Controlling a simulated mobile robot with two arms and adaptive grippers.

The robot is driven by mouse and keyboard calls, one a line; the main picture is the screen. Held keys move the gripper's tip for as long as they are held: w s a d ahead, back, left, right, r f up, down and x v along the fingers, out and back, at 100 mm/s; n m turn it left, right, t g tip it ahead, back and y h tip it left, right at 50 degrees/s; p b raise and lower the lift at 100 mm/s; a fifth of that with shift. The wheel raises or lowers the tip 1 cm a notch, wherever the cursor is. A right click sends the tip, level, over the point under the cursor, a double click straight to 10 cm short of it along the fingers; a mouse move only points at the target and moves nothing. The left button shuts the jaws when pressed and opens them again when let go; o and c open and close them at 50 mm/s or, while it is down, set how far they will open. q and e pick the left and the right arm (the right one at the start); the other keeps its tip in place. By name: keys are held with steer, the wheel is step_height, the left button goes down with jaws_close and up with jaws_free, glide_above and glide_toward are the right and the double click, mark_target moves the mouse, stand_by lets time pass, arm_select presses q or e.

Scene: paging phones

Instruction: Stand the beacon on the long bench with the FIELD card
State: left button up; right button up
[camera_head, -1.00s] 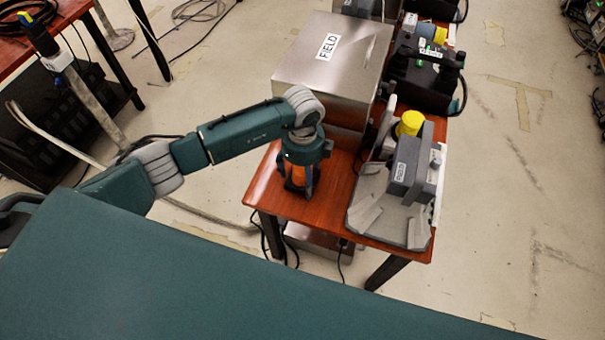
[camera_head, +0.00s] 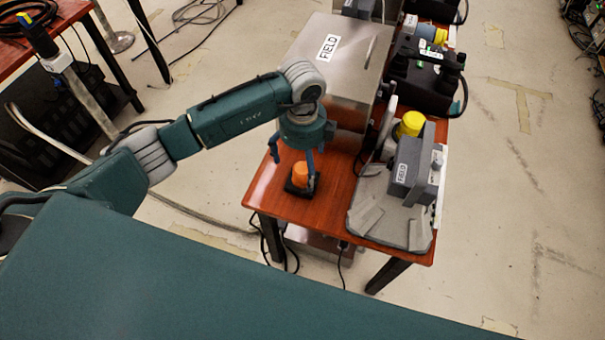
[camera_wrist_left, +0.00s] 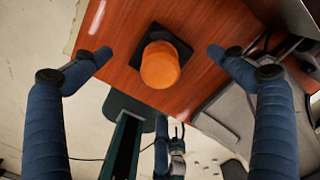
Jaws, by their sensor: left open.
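The beacon (camera_head: 301,176) has an orange top on a dark square base. It stands upright on the red-brown bench (camera_head: 270,203), near the corner closest to me. It also shows in the left wrist view (camera_wrist_left: 160,64), between and beyond the spread fingers. My left gripper (camera_head: 298,158) is open and empty, above the beacon and apart from it. A FIELD card (camera_head: 328,47) lies on top of the metal box on this bench. A second FIELD label (camera_head: 402,172) is on a grey device. My right gripper is not in view.
The metal box (camera_head: 300,75) stands behind the beacon. The grey device with a yellow knob (camera_head: 410,124) stands to its right on a grey base. Black equipment (camera_head: 425,75) is farther back. Another red-brown table (camera_head: 65,25) is at the upper left.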

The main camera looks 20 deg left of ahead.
arm_select(q)
step_height(320, 180, up, 6)
steer(key=shift+f+b, duration=0.25)
steer(key=shift+b, duration=0.1)
stand_by(0.4)
